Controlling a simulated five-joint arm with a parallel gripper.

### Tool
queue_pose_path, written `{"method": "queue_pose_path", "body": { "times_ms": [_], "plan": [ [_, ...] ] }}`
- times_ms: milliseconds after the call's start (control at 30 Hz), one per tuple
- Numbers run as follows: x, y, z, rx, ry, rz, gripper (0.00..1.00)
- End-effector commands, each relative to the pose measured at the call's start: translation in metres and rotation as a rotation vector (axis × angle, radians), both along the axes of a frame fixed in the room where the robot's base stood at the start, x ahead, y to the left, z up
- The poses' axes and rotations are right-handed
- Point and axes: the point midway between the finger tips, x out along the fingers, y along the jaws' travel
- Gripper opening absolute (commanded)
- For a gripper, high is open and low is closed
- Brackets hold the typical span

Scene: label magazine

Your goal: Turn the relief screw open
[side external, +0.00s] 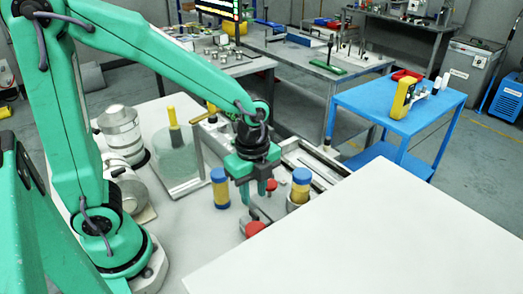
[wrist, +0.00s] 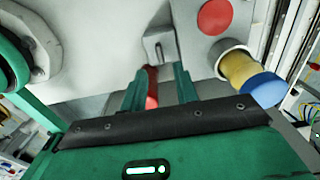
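My gripper (side external: 254,195) points down over the white work surface, beside the blue-and-yellow cylinders. In the wrist view my gripper (wrist: 160,92) has its two green fingers apart, so it is open. A red bar (wrist: 152,88) shows between the fingers, closer to the left finger; I cannot tell if it touches. Beyond it is a grey slotted metal bracket (wrist: 158,46). A round red knob (wrist: 214,16) sits on a grey block to the right. In the side view a red disc (side external: 255,228) lies just below the gripper. No part is clearly identifiable as the relief screw.
Yellow-and-blue cylinders stand left (side external: 220,190) and right (side external: 300,188) of the gripper. A clear box (side external: 178,165) with a yellow-handled tool and metal canisters (side external: 122,133) stand further left. A large white panel (side external: 350,240) fills the front right.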

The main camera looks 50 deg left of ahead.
Motion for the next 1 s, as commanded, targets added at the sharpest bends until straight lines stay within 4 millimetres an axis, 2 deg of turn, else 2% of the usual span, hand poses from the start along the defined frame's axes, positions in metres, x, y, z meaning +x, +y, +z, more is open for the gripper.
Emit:
{"method": "queue_pose_path", "body": {
  "times_ms": [300,500,933,1000],
  "plan": [
    [-0.001,0.0,-0.038,0.001,0.003,0.001,0.3],
    [0.0,0.0,-0.055,0.0,0.002,0.001,0.3],
    [0.0,0.0,-0.061,0.0,-0.001,0.001,0.3],
    [0.0,0.0,-0.061,0.0,-0.001,0.001,0.18]
  ]
}}
